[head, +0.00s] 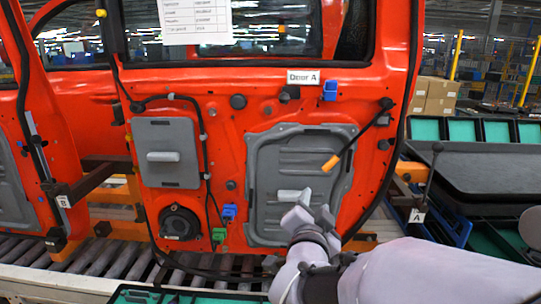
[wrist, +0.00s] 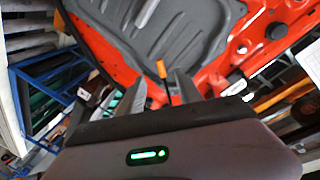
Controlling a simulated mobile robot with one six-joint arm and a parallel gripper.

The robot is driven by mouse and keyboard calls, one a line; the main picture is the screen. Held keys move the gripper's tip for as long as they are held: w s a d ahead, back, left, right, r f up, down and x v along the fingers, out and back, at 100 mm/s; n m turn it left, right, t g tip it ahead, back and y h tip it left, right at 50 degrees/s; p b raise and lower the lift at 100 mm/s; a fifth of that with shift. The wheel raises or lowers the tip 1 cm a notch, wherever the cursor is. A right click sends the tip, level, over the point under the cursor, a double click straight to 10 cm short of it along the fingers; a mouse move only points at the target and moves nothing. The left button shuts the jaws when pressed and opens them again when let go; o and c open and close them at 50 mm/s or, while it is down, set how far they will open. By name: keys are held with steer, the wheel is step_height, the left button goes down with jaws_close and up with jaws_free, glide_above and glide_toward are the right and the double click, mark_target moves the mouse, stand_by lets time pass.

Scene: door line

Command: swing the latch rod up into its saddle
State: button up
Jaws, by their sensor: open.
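The latch rod (head: 358,136) is a thin black rod on the red door. It slants down and left from a black knob at its upper right to an orange tip (head: 331,163). The orange tip also shows in the wrist view (wrist: 162,69), beyond and between my fingertips. My gripper (head: 311,210) is open and empty, below the orange tip and apart from it in the head view; it also shows in the wrist view (wrist: 160,92). A blue clip (head: 329,90) sits above the rod, left of its knob. I cannot tell for sure whether this clip is the saddle.
A grey moulded panel (head: 272,165) with a pale handle (head: 294,196) lies behind my gripper. A "Door A" label (head: 303,77) is above it. A black lever (head: 432,168) with an "A" tag stands right of the door. Rollers (head: 95,260) run below.

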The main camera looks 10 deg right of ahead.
mark_target(330, 165)
steer(key=shift+m+h, duration=0.4)
steer(key=shift+h, duration=0.5)
steer(key=x, duration=1.2)
steer(key=d+r+p+x, duration=0.1)
steer(key=x, duration=0.5)
steer(key=shift+s+d+r, duration=0.15)
jaws_close()
